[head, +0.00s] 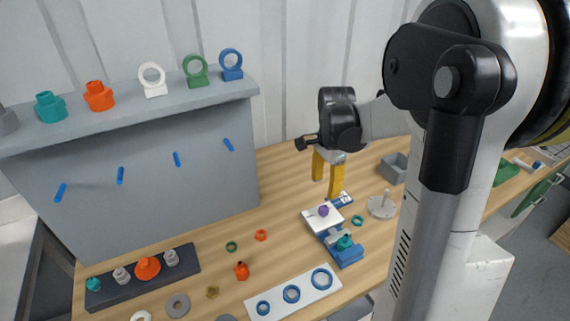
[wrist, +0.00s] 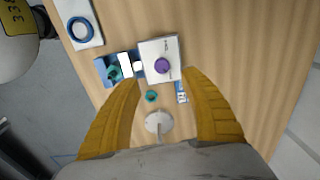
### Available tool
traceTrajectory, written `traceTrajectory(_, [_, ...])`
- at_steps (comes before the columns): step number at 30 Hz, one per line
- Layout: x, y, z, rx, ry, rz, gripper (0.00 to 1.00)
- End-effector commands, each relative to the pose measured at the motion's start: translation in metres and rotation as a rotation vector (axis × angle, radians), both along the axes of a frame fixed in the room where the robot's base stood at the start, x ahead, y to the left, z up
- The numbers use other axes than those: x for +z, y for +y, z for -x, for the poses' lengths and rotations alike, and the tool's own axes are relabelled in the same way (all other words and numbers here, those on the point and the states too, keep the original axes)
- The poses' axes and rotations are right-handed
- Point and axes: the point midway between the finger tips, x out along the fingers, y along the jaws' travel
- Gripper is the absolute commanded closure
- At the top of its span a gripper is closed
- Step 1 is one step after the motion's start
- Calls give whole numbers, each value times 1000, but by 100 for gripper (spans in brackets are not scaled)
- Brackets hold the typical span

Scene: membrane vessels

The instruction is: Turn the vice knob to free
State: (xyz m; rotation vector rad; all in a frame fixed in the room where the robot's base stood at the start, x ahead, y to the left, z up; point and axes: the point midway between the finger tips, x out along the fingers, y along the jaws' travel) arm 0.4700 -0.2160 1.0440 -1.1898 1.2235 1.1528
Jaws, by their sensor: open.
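The vice knob (head: 324,210) is a small purple knob on a white plate (head: 311,222) with small marks on it. It also shows in the wrist view (wrist: 162,66), just beyond the fingertips. I cannot read the setting. The blue vice (head: 348,257) stands beside the plate, with a teal part (head: 345,242) at its jaws; it shows left of the knob in the wrist view (wrist: 103,67). My gripper (head: 328,182) points down above the plate with its yellow fingers apart and empty. In the wrist view its fingertips (wrist: 162,82) are spread to either side, not touching the knob.
A teal ring (head: 358,220), a white disc with a peg (head: 382,208) and a blue-white label piece (wrist: 182,92) lie near the plate. A white board with blue rings (head: 293,295) is at the front. A grey shelf panel (head: 150,180) stands at left.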

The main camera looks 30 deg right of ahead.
Motion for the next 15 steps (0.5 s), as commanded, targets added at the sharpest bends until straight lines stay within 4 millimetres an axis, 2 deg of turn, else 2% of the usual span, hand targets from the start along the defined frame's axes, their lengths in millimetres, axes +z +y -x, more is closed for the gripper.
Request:
traceTrajectory(3, [-7,-10,0,-66,21,-11,48])
traceTrajectory(8, [-25,-12,0,-79,26,-14,48])
traceTrajectory(15, [-74,-11,-1,-76,25,-13,48])
